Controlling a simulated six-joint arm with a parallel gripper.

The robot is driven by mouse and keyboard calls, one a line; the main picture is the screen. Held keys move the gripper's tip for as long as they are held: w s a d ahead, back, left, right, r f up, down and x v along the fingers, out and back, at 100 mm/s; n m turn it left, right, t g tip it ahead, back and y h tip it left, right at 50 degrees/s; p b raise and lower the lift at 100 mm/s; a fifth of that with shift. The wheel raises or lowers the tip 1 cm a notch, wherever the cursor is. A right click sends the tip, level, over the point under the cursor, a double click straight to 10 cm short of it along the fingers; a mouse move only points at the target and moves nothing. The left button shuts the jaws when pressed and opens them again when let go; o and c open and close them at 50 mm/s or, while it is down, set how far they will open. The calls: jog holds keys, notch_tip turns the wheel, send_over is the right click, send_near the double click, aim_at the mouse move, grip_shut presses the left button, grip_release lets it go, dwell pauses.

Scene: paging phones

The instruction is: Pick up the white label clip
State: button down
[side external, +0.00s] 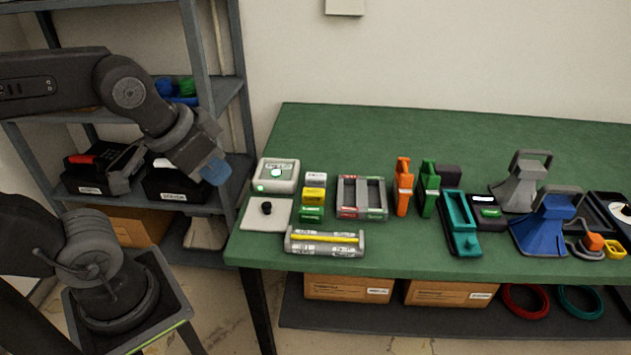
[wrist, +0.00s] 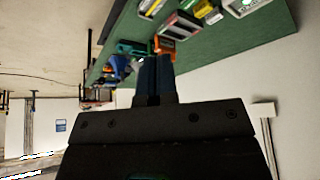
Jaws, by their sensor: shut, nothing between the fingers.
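The white label clip (side external: 316,179) lies on the green table, at the back of a short row with a yellow clip (side external: 313,194) and a green clip (side external: 311,212). In the wrist view, a small white piece beside the yellow one at the top edge looks like the white clip (wrist: 214,18). My gripper (side external: 214,171) is up in the air left of the table, apart from the clips. Its blue fingers (wrist: 155,77) are shut and empty.
A white box with a green button (side external: 276,175), a pale plate with a black knob (side external: 266,212) and a grey divided tray (side external: 362,198) surround the clips. A cylinder with a yellow stripe (side external: 325,241) lies in front. The table's back is clear. Shelves (side external: 214,98) stand behind my arm.

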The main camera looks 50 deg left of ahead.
jog(key=c, duration=0.7)
grip_release()
